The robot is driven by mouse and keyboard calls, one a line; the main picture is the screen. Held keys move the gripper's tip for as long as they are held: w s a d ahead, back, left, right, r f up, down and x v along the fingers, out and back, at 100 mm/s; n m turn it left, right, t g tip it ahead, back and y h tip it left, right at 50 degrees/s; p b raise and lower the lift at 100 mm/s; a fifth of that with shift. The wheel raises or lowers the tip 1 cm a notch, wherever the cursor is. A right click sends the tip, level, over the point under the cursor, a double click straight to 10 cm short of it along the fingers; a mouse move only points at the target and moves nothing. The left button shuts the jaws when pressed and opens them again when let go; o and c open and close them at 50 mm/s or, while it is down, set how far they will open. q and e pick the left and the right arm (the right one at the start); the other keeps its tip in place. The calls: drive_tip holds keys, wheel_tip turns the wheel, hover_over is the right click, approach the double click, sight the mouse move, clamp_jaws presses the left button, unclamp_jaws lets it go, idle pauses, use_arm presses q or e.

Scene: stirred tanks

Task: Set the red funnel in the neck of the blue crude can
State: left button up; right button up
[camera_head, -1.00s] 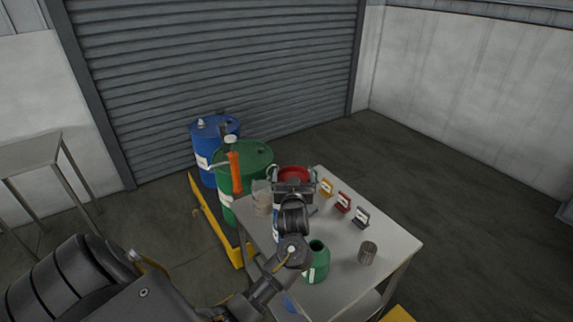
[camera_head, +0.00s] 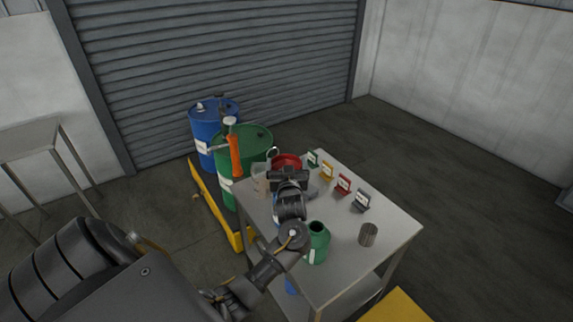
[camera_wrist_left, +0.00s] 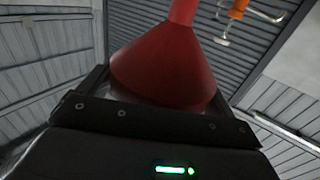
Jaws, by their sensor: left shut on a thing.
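The red funnel (camera_head: 287,160) is held by my left gripper (camera_head: 288,172) over the far left part of the table. In the left wrist view, the funnel (camera_wrist_left: 165,65) fills the space between the fingers, its wide cone near the jaws and its narrow spout pointing to the picture's top. My left gripper (camera_wrist_left: 158,112) is shut on it. A small patch of blue, probably the blue crude can (camera_head: 275,211), shows left of my wrist. The rest of it, including its neck, is hidden behind my arm. My right gripper is not in view.
A green can (camera_head: 318,243) stands close right of my left forearm. A metal cup (camera_head: 368,234) and several small label stands (camera_head: 344,184) are on the table (camera_head: 345,260). A clear beaker (camera_head: 261,180) is left of the gripper. Green (camera_head: 246,150) and blue (camera_head: 213,125) drums stand behind.

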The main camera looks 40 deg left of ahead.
use_arm(q)
wheel_tip(320, 180, down, 2)
drive_tip(key=shift+b, duration=0.8)
drive_tip(key=shift+f+b, duration=1.75)
drive_tip(key=shift+f, duration=0.9)
drive_tip(key=o, duration=0.6)
drive_tip(key=shift+o, duration=0.5)
drive_tip(key=b+v, duration=0.2)
drive_tip(key=v, duration=0.8)
drive_tip(key=shift+s+d, duration=0.3)
